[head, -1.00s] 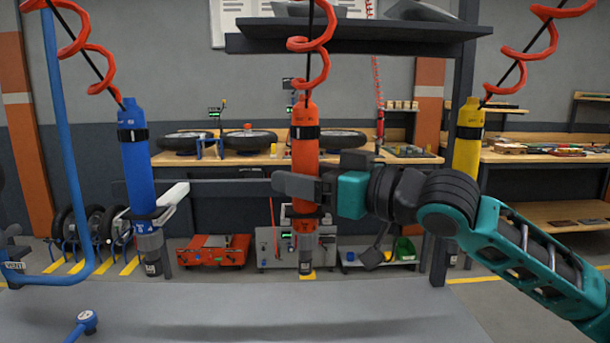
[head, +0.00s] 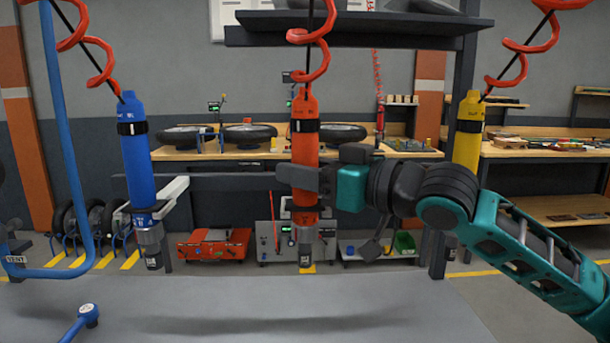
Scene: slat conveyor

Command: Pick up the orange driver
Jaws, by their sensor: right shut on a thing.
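The orange driver (head: 305,142) hangs upright at the middle of the head view, under a red coiled hose. My right gripper (head: 300,180) reaches in from the right and is shut on the orange driver's body, below its black band. The jaws hide a part of the body there. The driver's grey lower end (head: 305,245) points down above the grey surface. My left gripper is not in view.
A blue driver (head: 136,155) hangs to the left and a yellow driver (head: 467,135) to the right. A dark rail (head: 225,183) runs behind. A grey surface (head: 250,310) lies below, with a blue-handled tool (head: 86,312) at its left. A dark shelf (head: 360,30) is overhead.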

